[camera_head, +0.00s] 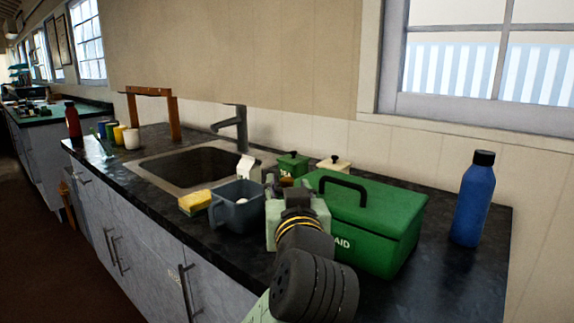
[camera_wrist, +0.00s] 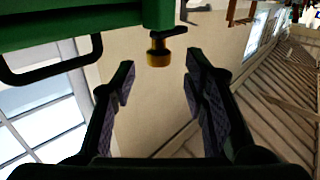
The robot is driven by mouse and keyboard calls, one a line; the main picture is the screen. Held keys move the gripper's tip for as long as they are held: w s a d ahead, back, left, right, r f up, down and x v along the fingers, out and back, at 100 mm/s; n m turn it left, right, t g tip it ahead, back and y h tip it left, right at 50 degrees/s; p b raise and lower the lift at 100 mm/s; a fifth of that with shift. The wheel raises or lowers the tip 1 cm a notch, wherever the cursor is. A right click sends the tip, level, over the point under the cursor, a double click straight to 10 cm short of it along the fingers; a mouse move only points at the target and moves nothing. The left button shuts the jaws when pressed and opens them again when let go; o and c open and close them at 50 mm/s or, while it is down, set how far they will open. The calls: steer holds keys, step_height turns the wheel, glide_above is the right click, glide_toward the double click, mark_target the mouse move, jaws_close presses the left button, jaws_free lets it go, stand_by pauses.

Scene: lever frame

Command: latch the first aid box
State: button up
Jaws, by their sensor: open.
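The green first aid box (camera_head: 385,218) stands on the dark counter, with a black handle on its lid and white lettering on its front, partly hidden by my arm. In the wrist view the box (camera_wrist: 45,22) appears upside down at the top, with its handle at the left.
A grey mug (camera_head: 236,207), a yellow sponge (camera_head: 195,202) and a milk carton (camera_head: 247,169) stand left of my gripper. A green canister (camera_head: 292,166) and a cream canister (camera_head: 334,173) are behind the box. A blue bottle (camera_head: 473,203) stands right. The front right counter is clear.

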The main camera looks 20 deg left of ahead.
mark_target(287, 180)
steer(key=shift+r+p+x, duration=0.25)
steer(key=shift+p+x, duration=0.75)
steer(key=shift+p, duration=1.9)
steer(key=shift+p+x, duration=0.55)
steer(key=shift+x, duration=0.4)
steer(key=shift+w+a+f, duration=0.1)
steer(key=shift+w+f, duration=0.15)
steer(key=shift+w, duration=0.1)
jaws_close()
